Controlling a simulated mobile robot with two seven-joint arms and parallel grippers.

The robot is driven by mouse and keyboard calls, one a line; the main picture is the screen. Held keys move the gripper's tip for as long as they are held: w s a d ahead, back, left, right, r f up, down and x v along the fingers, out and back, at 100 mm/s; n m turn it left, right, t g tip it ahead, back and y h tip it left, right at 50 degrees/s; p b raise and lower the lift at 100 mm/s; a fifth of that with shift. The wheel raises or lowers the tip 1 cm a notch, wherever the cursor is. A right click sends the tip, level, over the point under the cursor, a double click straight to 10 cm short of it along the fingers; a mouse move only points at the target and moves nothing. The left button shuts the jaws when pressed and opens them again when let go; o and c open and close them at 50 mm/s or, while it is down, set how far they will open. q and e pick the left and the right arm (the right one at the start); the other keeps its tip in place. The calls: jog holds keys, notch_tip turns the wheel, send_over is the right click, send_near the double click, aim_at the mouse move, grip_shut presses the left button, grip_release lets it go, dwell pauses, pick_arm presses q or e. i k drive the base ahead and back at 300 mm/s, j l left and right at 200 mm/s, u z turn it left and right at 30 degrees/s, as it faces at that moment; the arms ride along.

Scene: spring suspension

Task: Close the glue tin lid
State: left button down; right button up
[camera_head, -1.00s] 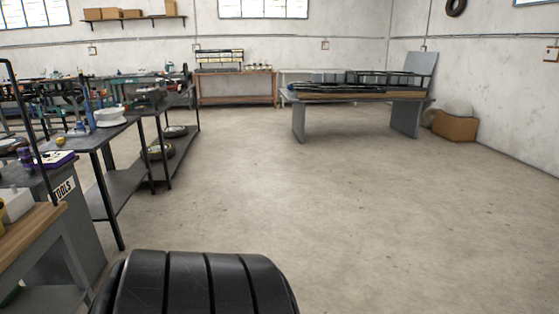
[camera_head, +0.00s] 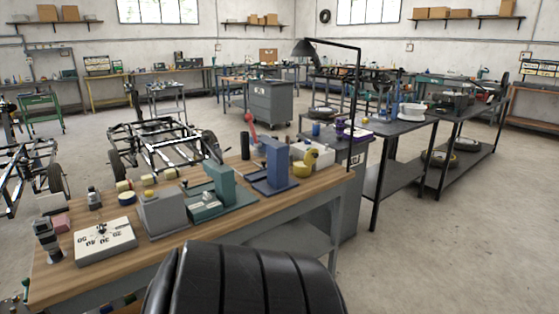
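I cannot pick out a glue tin or its lid for sure at this size. A wooden-topped workbench (camera_head: 150,262) runs across the front left with many small items on it. A small blue cylinder (camera_head: 316,130) stands on the cabinet behind the bench's right end. Neither of my grippers is in view.
The bench also holds a white numbered board (camera_head: 104,241), a grey block (camera_head: 163,212), a green vise-like tool (camera_head: 215,190) and a blue press-like stand (camera_head: 275,168). A vehicle frame (camera_head: 160,143) stands behind it. Dark shelf tables (camera_head: 398,128) stand to the right. Floor (camera_head: 450,255) at the lower right is clear.

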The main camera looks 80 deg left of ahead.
aim_at(312, 155)
jog(key=u, duration=2.4)
jog(key=i+l+u, duration=0.15)
jog(key=i, duration=0.25)
jog(key=i+l+u, duration=0.1)
jog(key=i, duration=0.25)
jog(key=i+l+u, duration=0.15)
jog(key=i, duration=0.25)
jog(key=l, duration=0.1)
